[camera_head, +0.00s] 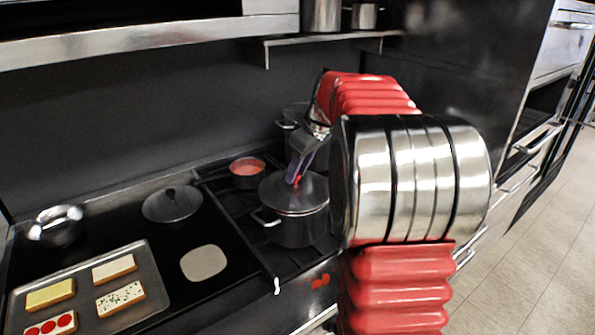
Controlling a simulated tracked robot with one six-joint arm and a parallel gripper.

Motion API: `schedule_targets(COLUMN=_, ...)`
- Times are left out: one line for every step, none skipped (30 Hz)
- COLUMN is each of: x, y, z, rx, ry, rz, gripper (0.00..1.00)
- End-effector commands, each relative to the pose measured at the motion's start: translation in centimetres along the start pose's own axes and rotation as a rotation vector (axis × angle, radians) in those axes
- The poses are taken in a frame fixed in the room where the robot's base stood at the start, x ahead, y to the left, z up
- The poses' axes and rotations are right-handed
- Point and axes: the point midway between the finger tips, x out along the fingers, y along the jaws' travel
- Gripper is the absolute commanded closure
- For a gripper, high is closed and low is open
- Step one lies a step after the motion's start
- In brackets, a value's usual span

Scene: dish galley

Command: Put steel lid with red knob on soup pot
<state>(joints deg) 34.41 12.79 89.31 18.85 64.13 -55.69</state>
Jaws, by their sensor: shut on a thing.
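The steel lid (285,194) with its red knob (297,180) lies level over the dark soup pot (297,232) in the middle of the view. I cannot tell whether its rim rests fully on the pot or is held just above it. My gripper (295,178) comes down from above and is shut on the red knob. The fingers partly hide the knob.
A small pot of red soup (247,172) stands behind left of the soup pot. Another pot (287,124) stands behind, partly hidden. A lid with a dark knob (172,204), a shiny pan (57,228) and a tray (137,314) of bread slices are left.

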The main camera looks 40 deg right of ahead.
Motion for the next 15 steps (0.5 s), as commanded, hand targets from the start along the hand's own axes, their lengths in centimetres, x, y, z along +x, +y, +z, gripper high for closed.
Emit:
schedule_targets(x=-0.05, y=0.02, z=-0.03, rx=0.0, ry=0.001, rz=0.001, gripper=1.0)
schedule_targets(x=-0.04, y=0.02, z=-0.02, rx=0.0, ry=0.001, rz=0.001, gripper=1.0)
schedule_targets(x=-0.02, y=0.02, z=-0.01, rx=0.0, ry=0.001, rz=0.001, gripper=1.0)
schedule_targets(x=0.0, y=0.02, z=0.0, rx=0.0, ry=0.001, rz=0.001, gripper=1.0)
schedule_targets(x=0.03, y=0.02, z=0.01, rx=0.0, ry=0.001, rz=0.001, gripper=1.0)
schedule_targets(x=0.07, y=0.02, z=0.04, rx=0.0, ry=0.001, rz=0.001, gripper=1.0)
schedule_targets(x=0.11, y=0.03, z=0.05, rx=0.0, ry=0.001, rz=0.001, gripper=1.0)
schedule_targets(x=0.15, y=0.03, z=0.07, rx=0.0, ry=0.001, rz=0.001, gripper=1.0)
schedule_targets(x=0.2, y=0.03, z=0.1, rx=0.0, ry=0.001, rz=0.0, gripper=1.0)
schedule_targets(x=0.23, y=0.03, z=0.11, rx=0.0, ry=0.001, rz=0.001, gripper=1.0)
schedule_targets(x=0.27, y=0.03, z=0.13, rx=0.0, ry=0.001, rz=0.001, gripper=1.0)
schedule_targets(x=0.32, y=0.04, z=0.15, rx=0.0, ry=0.001, rz=0.001, gripper=1.0)
schedule_targets(x=0.36, y=0.04, z=0.17, rx=0.0, ry=0.001, rz=0.001, gripper=1.0)
schedule_targets(x=0.39, y=0.04, z=0.18, rx=0.0, ry=0.001, rz=0.001, gripper=1.0)
schedule_targets(x=0.43, y=0.05, z=0.2, rx=0.0, ry=0.001, rz=0.001, gripper=1.0)
